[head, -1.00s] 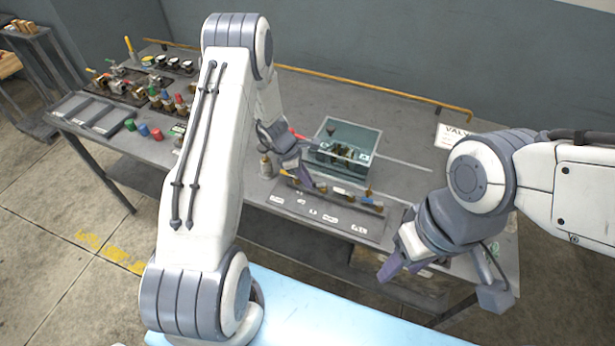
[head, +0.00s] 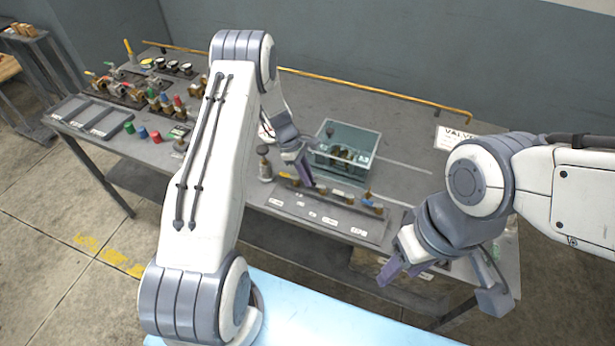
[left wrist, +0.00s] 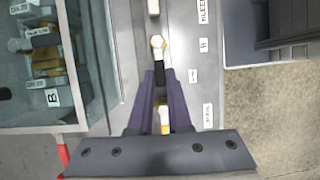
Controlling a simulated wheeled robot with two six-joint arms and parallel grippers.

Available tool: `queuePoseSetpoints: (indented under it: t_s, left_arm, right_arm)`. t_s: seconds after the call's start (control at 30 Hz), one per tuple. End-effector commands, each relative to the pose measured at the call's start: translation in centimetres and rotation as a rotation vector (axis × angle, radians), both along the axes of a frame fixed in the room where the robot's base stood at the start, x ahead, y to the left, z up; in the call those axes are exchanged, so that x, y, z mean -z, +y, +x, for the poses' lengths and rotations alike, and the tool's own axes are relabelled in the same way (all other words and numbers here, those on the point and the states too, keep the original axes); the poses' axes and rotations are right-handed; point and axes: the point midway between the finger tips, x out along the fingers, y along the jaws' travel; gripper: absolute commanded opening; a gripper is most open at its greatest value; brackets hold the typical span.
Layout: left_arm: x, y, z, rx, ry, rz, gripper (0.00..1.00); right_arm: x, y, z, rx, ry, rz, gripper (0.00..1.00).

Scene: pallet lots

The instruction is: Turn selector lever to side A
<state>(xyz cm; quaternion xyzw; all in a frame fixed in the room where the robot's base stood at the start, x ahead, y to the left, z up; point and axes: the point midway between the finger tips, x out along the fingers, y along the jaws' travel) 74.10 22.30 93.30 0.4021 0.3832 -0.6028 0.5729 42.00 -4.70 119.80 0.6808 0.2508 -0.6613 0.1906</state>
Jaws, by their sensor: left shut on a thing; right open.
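My left gripper (head: 307,182) is at the left part of the valve row on the grey panel (head: 355,228), in front of the bin. In the left wrist view the gripper (left wrist: 162,78) is shut on a dark lever-like bar (left wrist: 157,72), which I take for the selector lever. A white round cap (left wrist: 157,42) shows beyond it, and a white and yellow piece (left wrist: 164,117) lies between the fingers. Which side the lever points to is unclear. My right gripper (head: 390,272) is open and empty at the table's front edge.
A clear-walled bin (head: 345,150) with tagged brass parts stands just behind the panel.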

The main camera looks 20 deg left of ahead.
Motion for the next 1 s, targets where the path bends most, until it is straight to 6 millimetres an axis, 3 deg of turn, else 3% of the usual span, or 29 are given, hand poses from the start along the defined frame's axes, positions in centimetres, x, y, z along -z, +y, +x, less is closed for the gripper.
queuePoseSetpoints:
  t_s: [0.17,0.2,0.27,0.67,1.0]
  left_arm:
    - [-0.1,-0.1,0.1,0.002,-0.003,-0.001,0.00]
    - [-0.1,-0.1,0.1,0.002,-0.003,-0.001,0.28]
    - [-0.1,-0.1,0.1,0.001,-0.003,-0.001,0.47]
    - [-0.5,0.3,0.1,-0.001,-0.003,0.000,0.47]
    - [-6.2,2.6,0.3,-0.002,-0.007,0.001,0.47]
  right_arm:
    - [0.0,0.0,0.0,0.000,0.000,0.000,0.50]
    - [0.0,0.0,0.0,0.000,0.000,0.000,0.50]
    - [0.0,0.0,0.0,0.000,0.000,0.000,0.50]
    - [0.3,0.0,0.0,0.000,0.000,0.000,0.50]
    - [2.4,0.0,0.0,0.002,0.000,0.000,0.50]
